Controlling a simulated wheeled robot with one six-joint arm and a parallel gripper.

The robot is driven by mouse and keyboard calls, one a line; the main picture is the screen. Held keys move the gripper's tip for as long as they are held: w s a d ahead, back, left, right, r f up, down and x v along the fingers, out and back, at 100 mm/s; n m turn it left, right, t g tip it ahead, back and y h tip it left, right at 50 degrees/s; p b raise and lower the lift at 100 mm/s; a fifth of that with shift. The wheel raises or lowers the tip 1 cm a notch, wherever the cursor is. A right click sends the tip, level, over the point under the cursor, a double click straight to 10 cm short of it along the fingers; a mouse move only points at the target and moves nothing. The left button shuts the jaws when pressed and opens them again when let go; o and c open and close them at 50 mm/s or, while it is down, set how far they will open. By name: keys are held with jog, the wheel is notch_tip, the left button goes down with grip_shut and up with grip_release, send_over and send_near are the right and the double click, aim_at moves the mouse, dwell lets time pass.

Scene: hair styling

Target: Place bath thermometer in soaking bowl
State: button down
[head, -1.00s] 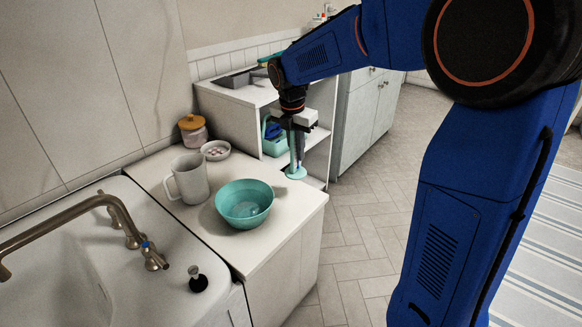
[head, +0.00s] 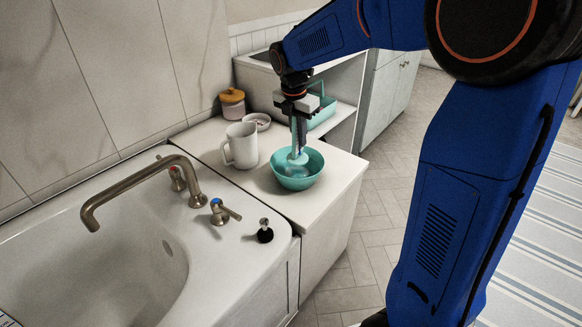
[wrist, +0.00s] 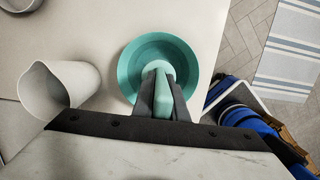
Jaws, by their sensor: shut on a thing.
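The teal soaking bowl (head: 312,170) stands on the white counter right of the sink; it also shows in the wrist view (wrist: 133,58). My gripper (head: 298,138) points down over the bowl, and its fingers also show in the wrist view (wrist: 161,105). It is shut on the bath thermometer (head: 297,156), a light teal piece with a wider round lower end. The thermometer is upright, its lower end over or inside the bowl's opening. In the wrist view the thermometer (wrist: 161,88) shows between the fingers. I cannot tell whether it touches the bowl's bottom.
A white pitcher (head: 241,146) stands close left of the bowl. Behind are a small dish (head: 257,121) and a jar with an orange lid (head: 233,103). A teal caddy (head: 322,112) sits on the shelf. The sink faucet (head: 140,185) and a black-based stopper (head: 265,232) are at left front.

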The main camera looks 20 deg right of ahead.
aim_at(298, 156)
jog(key=shift+f, duration=3.75)
jog(key=c, duration=1.8)
grip_release()
jog(key=shift+f, duration=0.1)
jog(key=shift+o, duration=0.2)
